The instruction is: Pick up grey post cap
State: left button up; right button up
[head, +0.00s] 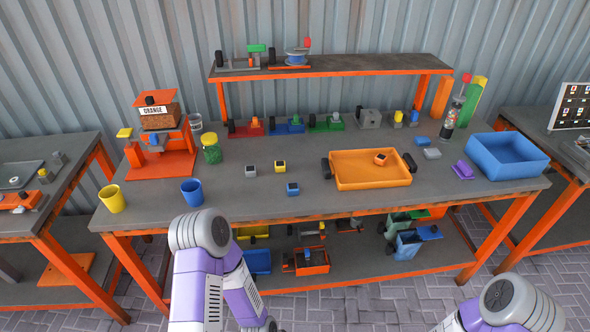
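A small grey block with a dark top, which looks like the grey post cap (251,171), sits upright on the grey tabletop left of centre. Similar small caps stand near it: a yellow one (280,166) to its right and a blue one (293,189) to its lower right. An orange one (381,159) lies in the orange tray (345,181). Parts of my two arms show at the bottom edge, well below the grey cap and apart from it. Neither gripper's fingers can be seen.
A blue cup (192,192) and a yellow cup (111,198) stand at the table's left front. A blue bin (507,156) is at the right. The tabletop around the small caps is mostly clear.

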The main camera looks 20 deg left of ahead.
aim_at(250, 171)
jog(key=z, duration=0.45)
jog(key=i, duration=1)
jog(key=u, duration=1.3)
